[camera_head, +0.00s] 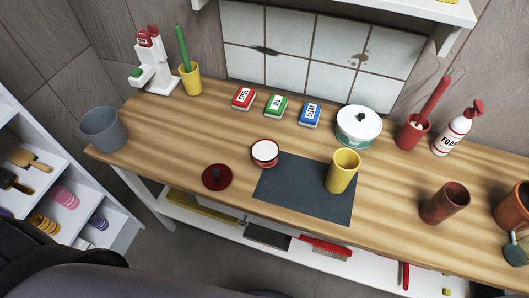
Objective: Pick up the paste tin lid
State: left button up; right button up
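The paste tin lid looks to be the dark red round lid (217,177) with a dark knob on top. It lies flat near the front edge of the wooden counter, left of the dark mat. A small red and white open tin (265,153) stands behind it and to the right, by the mat's back left corner. The lid is apart from the tin, and nothing covers it. Neither of my grippers is in view.
The dark mat (290,197) bears a yellow cup (342,171). Red, green and blue boxes (279,105) lie behind. A lidded white and teal pot (358,126) stands back right. A grey bucket (103,129) stands at the left end. The counter around the lid is clear.

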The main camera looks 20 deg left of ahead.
aim_at(217, 177)
jog(key=j+u, duration=0.1)
jog(key=u, duration=0.8)
